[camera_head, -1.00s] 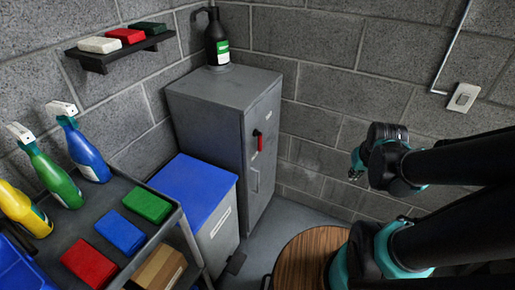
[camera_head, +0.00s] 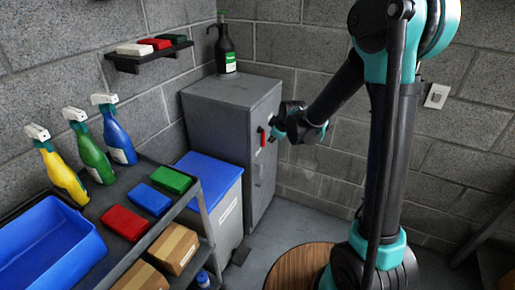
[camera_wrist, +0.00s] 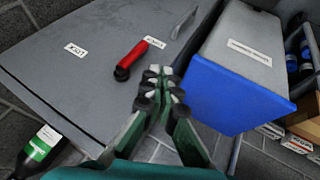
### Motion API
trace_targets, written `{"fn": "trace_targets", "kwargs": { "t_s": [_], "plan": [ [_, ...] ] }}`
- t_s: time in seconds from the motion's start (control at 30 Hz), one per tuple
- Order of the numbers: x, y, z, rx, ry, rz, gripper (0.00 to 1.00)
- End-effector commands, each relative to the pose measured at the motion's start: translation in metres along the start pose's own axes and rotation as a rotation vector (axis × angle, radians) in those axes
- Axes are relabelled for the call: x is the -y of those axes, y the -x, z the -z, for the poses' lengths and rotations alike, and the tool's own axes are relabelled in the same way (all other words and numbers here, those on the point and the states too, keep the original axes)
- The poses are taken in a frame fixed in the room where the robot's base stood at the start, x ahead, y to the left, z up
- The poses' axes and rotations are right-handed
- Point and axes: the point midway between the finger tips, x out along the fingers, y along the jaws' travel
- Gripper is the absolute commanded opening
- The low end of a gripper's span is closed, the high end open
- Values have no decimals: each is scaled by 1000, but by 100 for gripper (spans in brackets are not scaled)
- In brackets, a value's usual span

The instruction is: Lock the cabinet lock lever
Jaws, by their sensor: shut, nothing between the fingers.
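The grey cabinet (camera_head: 222,115) stands in the corner. Its red lock lever (camera_head: 263,138) hangs down from a black pivot on the front face. In the wrist view the red lever (camera_wrist: 133,54) points from its pivot toward one white label (camera_wrist: 154,42). Another white label (camera_wrist: 75,48) lies to the other side of the pivot; the lettering is small. My gripper (camera_head: 275,128) is just right of the lever in the head view. In the wrist view my gripper (camera_wrist: 158,85) is shut and empty, its tips beside the lever and seemingly apart from it.
A grey bin with a blue lid (camera_head: 210,175) stands beside the cabinet. A black bottle (camera_head: 225,52) is on the cabinet top. A cart (camera_head: 192,205) with spray bottles and colored pads is at left. A round wooden top (camera_head: 295,268) is below my arm.

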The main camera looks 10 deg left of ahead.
Motion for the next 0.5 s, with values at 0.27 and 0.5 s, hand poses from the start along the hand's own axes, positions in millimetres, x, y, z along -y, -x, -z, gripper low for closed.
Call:
{"fn": "trace_targets", "kwargs": {
  "t_s": [0.27,0.5],
  "plan": [
    [0,-14,16,-19,59,0,0],
    [0,-14,15,-19,57,0,0]
  ]
}}
